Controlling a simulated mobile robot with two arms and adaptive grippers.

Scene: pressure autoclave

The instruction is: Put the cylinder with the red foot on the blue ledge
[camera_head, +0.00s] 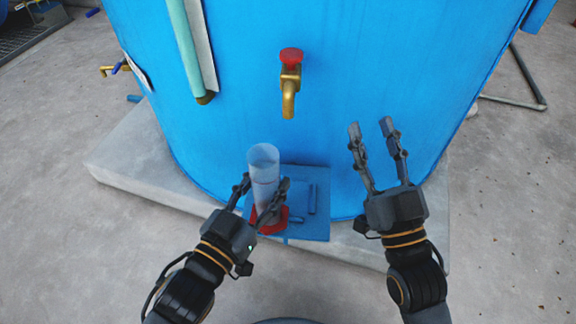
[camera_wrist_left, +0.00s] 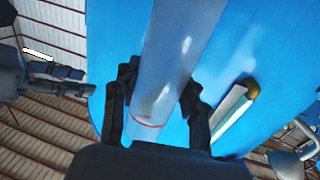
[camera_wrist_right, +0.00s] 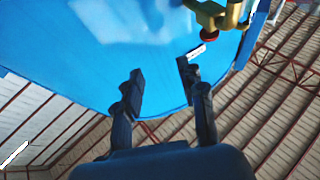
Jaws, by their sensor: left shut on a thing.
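The clear cylinder (camera_head: 263,165) stands about upright at the front of the blue tank, with its red foot (camera_head: 273,222) at or just over the blue ledge (camera_head: 316,228). I cannot tell whether the foot touches the ledge. My left gripper (camera_head: 259,190) is shut on the cylinder's lower part, one finger on each side. In the left wrist view the cylinder (camera_wrist_left: 172,60) runs between the fingers (camera_wrist_left: 157,95). My right gripper (camera_head: 370,126) is open and empty, in front of the tank right of the ledge. It also shows open in the right wrist view (camera_wrist_right: 160,75).
A brass tap (camera_head: 289,85) with a red knob sticks out of the blue tank (camera_head: 350,60) above the ledge. A pale green pipe (camera_head: 184,45) runs down the tank's left side. A concrete plinth (camera_head: 130,160) lies below.

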